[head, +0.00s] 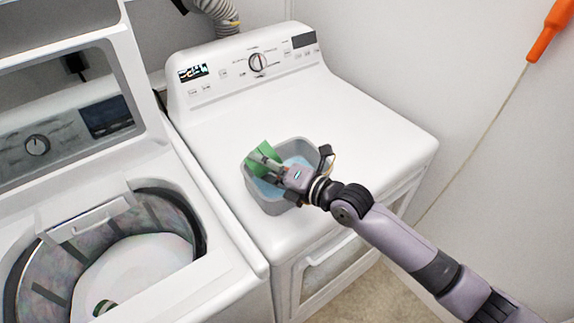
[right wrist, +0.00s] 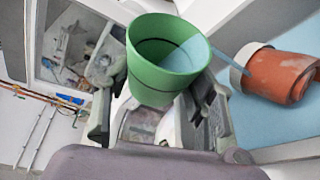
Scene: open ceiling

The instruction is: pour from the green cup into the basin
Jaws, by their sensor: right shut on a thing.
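The green cup (head: 265,149) is tilted over the grey basin (head: 272,207), which stands on the front left of the white dryer's top. Light blue liquid shows in the basin. My right gripper (head: 276,168) is shut on the cup, with a finger on each side, also in the right wrist view (right wrist: 155,115). There the cup (right wrist: 150,80) shows its open mouth, with light blue inside on the right. A blue streak runs from near its rim to the right; I cannot tell for sure whether it is falling liquid. My left gripper is not in view.
An open top-load washer (head: 235,278) stands left of the dryer (head: 345,110), with a small green-and-white thing (head: 103,307) in its drum. The dryer top is clear behind and right of the basin. An orange-brown cylinder (right wrist: 285,78) shows in the right wrist view.

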